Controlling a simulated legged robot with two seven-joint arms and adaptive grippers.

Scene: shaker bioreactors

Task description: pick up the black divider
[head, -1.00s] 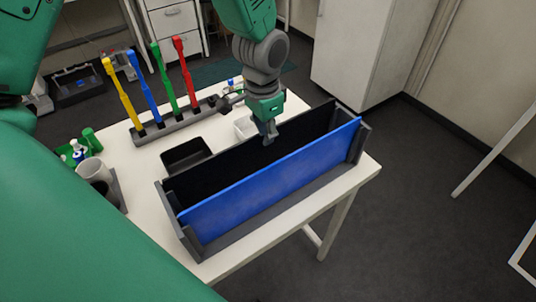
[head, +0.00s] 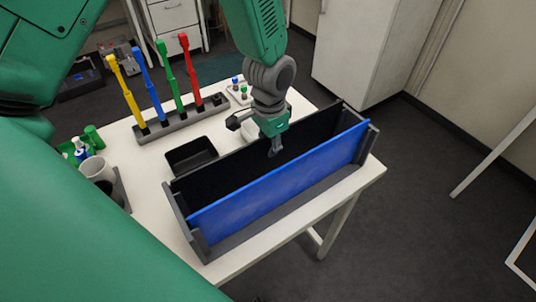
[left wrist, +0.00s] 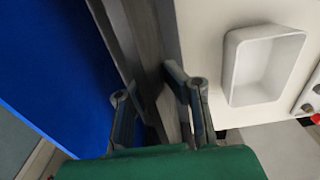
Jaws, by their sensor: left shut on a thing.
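The black divider (head: 225,172) stands upright in the long grey rack (head: 248,233) on the white table, behind the blue divider (head: 285,185). My left gripper (head: 275,148) points down at the black divider's top edge, about midway along it, and is shut on it. In the left wrist view, the fingers (left wrist: 157,108) lie on either side of a dark edge, with the blue divider (left wrist: 55,70) to the left. The black divider's lower part is hidden behind the blue one. My right gripper is not in view.
A black tray (head: 191,155) and a white tray (left wrist: 262,65) lie behind the rack. A holder (head: 180,121) with yellow, blue, green and red tools stands farther back. A white mug (head: 97,170) is at the left. A white cabinet (head: 355,50) stands beyond the table.

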